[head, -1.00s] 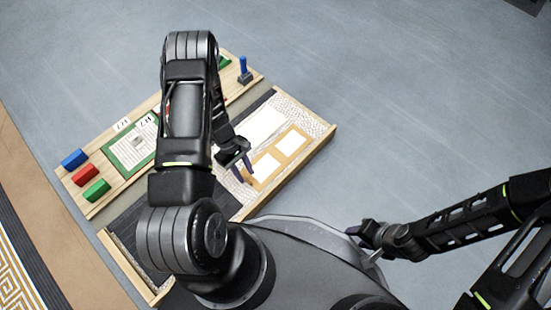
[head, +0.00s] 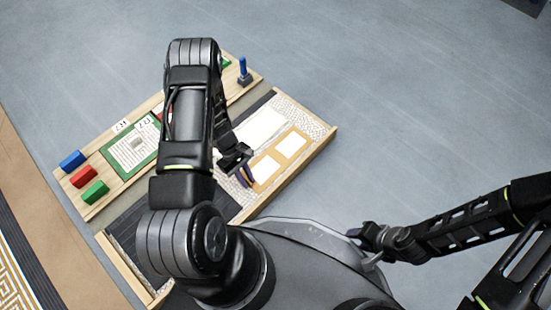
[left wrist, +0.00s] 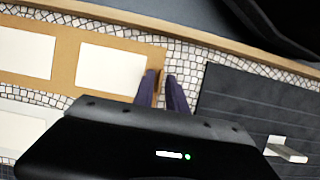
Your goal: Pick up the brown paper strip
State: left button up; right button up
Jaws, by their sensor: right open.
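The brown paper strip (head: 279,157) with two white cards lies on the tiled panel in the tray, right of my left gripper (head: 246,180). In the left wrist view the strip (left wrist: 67,58) fills the upper left. The left fingers (left wrist: 161,77) point down at its right end, with a narrow gap between them. Brown shows beside the left finger; I cannot tell whether the strip's edge is gripped. My right gripper (head: 368,247) is open and away from the tray, beside my body.
The tray's wooden rim (head: 322,150) borders the panel. Dark grey slabs (left wrist: 260,105) and another white card (head: 262,124) lie in the tray. Blue (head: 73,159), red (head: 83,176) and green (head: 95,192) blocks stand on the board behind. The floor to the right is clear.

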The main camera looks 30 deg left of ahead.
pick_arm(q)
grip_shut()
dwell(0.4)
notch_tip(320, 180, up, 10)
jog(key=p, duration=0.4)
jog(key=shift+p, duration=0.3)
dwell(0.3)
